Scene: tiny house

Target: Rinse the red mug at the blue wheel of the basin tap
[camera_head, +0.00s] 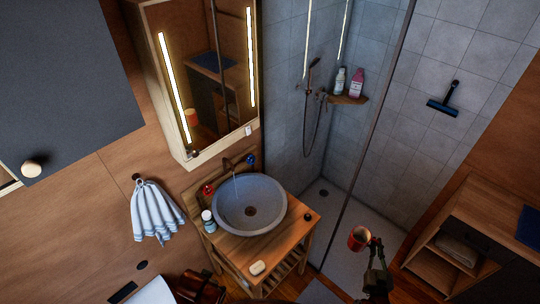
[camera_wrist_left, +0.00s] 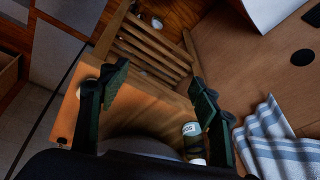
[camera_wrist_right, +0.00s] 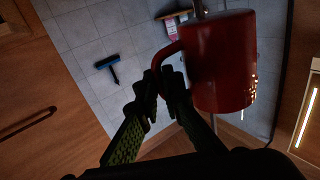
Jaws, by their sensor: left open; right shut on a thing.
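The red mug (camera_head: 358,239) is in the air at the lower right in the head view, right of the basin (camera_head: 221,221) and apart from it. My right gripper (camera_head: 376,244) is shut on its handle; the right wrist view shows the mug (camera_wrist_right: 222,62) with the fingertips (camera_wrist_right: 165,84) at the handle. The tap (camera_head: 230,163) stands behind the basin, with the blue wheel (camera_head: 250,159) right of the spout and a red wheel (camera_head: 208,189) at left. A thin pale stream seems to fall from the spout. My left gripper (camera_wrist_left: 158,86) is open and empty above the wooden washstand.
A small bottle (camera_head: 207,216) stands left of the basin, and soap (camera_head: 257,268) lies on the washstand's front corner. A striped towel (camera_head: 157,211) hangs at left. A mirror cabinet (camera_head: 205,80) overhangs the tap. A shower pane edge (camera_head: 365,125) rises behind the mug.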

